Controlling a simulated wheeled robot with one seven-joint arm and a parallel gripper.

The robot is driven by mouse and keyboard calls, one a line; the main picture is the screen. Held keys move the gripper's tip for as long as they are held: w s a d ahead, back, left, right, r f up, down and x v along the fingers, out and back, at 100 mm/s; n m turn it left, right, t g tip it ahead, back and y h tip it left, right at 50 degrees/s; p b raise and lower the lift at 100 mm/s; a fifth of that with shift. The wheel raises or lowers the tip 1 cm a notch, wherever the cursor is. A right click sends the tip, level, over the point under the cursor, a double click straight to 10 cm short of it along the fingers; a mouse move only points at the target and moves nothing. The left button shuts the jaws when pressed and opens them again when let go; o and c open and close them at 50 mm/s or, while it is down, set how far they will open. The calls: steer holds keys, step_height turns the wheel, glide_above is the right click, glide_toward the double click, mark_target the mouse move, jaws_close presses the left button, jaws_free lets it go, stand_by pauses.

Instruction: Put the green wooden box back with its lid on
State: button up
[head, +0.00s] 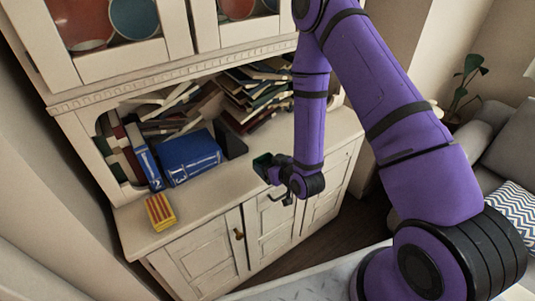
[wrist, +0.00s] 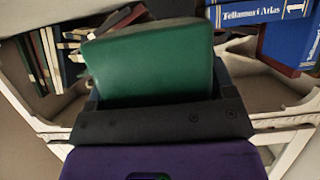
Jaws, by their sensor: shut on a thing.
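A dark green box-like thing (head: 262,162), which looks like the green wooden box or part of it, is held in my gripper (head: 271,171) just in front of the white cabinet's counter. The green thing (wrist: 152,62) fills the middle of the wrist view, between the fingers of my gripper (wrist: 155,90). My gripper is shut on it. I see no separate lid, and I cannot tell whether a lid is on it. Its underside and far side are hidden.
The white cabinet's counter (head: 215,195) holds a thick blue book (head: 190,157), a slim blue volume (head: 144,157) and a yellow-and-red striped box (head: 160,211). Several piled books (head: 255,95) lie at the back. The counter front, right of the striped box, is bare.

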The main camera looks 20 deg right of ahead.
steer(key=w+d, duration=0.1)
steer(key=w, duration=0.2)
steer(key=w+d, duration=0.1)
steer(key=w, duration=0.3)
steer(key=w+d+f, duration=0.1)
steer(key=w, duration=0.3)
steer(key=shift+w, duration=0.1)
steer(key=shift+f, duration=1.75)
steer(key=o, duration=0.9)
steer(key=shift+f, duration=0.15)
steer(key=shift+o, duration=0.3)
